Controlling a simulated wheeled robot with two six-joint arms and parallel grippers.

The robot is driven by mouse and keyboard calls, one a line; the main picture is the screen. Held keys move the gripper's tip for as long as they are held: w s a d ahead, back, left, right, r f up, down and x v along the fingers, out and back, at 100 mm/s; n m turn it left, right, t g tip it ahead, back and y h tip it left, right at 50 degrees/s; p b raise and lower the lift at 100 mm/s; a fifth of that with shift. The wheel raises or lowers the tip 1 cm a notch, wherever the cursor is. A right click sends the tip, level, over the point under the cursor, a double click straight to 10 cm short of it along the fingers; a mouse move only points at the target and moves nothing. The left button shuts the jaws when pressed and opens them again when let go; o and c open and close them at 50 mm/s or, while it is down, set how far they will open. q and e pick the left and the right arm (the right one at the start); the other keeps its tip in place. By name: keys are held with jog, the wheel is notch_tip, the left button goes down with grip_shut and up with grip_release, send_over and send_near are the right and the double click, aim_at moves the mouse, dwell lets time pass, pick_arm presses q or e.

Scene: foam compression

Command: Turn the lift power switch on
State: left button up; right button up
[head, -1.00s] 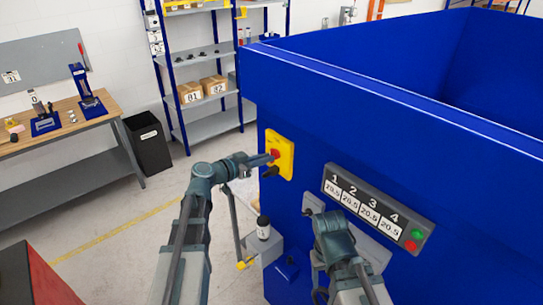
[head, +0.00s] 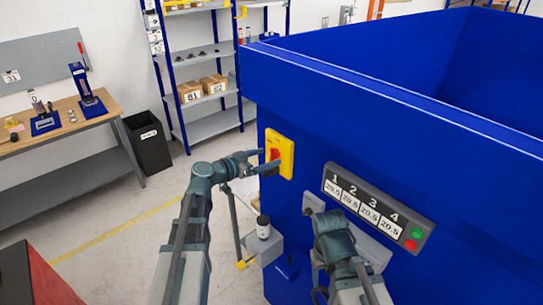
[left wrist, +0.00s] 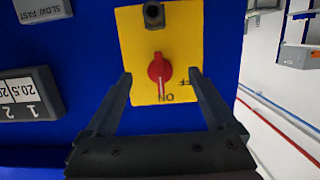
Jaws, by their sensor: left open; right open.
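The lift power switch is a yellow plate (head: 286,148) with a red rotary knob (head: 275,154) on the blue machine's side. In the left wrist view, the plate (left wrist: 130,45) appears upside down. There the red knob (left wrist: 158,68) has its handle toward the ON label; a second label, partly hidden, is at the right. My left gripper (head: 266,161) is open in front of the switch. In the left wrist view, its fingers (left wrist: 160,92) stand apart on either side of the knob, with nothing held. My right gripper (head: 320,293) is low by the machine, largely hidden by its wrist.
A grey panel (head: 378,207) with numbered readouts and green and red buttons is right of the switch. A SLOW/FAST plate (left wrist: 42,10) shows in the left wrist view.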

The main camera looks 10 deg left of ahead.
pick_arm(q)
jog(key=f+v, duration=0.1)
jog(key=v, duration=0.6)
jog(key=shift+f, duration=0.15)
dwell(0.5)
dwell(0.4)
